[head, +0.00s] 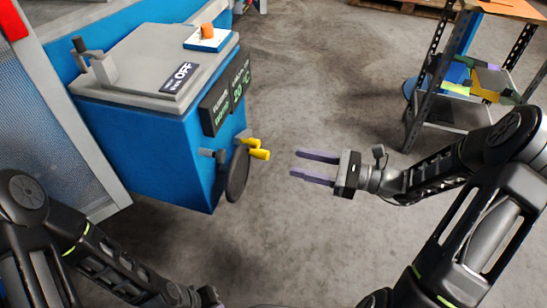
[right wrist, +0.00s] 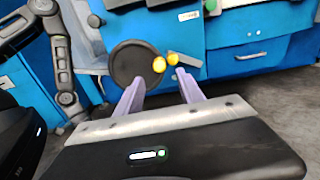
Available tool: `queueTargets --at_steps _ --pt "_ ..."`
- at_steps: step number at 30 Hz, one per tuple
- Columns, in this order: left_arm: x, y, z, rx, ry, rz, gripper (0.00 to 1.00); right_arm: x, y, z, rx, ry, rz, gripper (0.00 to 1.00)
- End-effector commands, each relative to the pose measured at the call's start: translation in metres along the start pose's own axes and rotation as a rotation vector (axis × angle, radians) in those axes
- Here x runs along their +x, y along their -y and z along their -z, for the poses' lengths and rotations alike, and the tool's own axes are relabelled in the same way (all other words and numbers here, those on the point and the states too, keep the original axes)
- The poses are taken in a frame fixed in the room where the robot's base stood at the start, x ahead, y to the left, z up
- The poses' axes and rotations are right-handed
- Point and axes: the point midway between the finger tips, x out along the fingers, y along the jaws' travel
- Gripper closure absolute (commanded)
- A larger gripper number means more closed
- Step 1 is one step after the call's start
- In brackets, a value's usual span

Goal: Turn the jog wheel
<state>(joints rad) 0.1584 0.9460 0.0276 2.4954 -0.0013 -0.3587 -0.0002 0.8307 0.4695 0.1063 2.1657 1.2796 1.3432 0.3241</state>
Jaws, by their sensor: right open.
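The jog wheel (head: 238,172) is a dark disc on the side of the blue machine (head: 150,140), with a yellow handle (head: 259,153) sticking out from it. My right gripper (head: 297,163) is open and empty, to the right of the handle with a gap between them. In the right wrist view the wheel (right wrist: 130,62) and its yellow handle (right wrist: 159,65) show ahead, beyond the open purple fingers (right wrist: 160,78). My left gripper (head: 208,297) only peeks in at the bottom edge, its jaws mostly cut off.
The machine's grey top carries a lever (head: 92,62), an orange button (head: 208,30) and an OFF sign (head: 179,77). Dark displays (head: 226,97) hang above the wheel. A metal rack (head: 450,110) stands at right. Grey floor (head: 310,90) between is clear.

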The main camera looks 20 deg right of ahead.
Motion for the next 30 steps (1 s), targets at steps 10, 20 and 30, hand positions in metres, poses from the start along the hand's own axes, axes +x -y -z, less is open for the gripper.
queueTargets --at_steps 10,20,30 --pt "0.006 0.002 0.0 -0.001 0.0 0.0 1.0 0.036 -0.002 0.002 -0.001 0.001 -0.005 0.55" --pt "0.011 0.004 0.0 -0.001 0.0 0.0 1.0 0.076 -0.001 0.001 0.0 -0.001 -0.003 0.55" --pt "0.011 0.004 0.0 -0.001 0.0 0.0 1.0 0.078 -0.001 0.001 0.0 -0.001 -0.002 0.58"
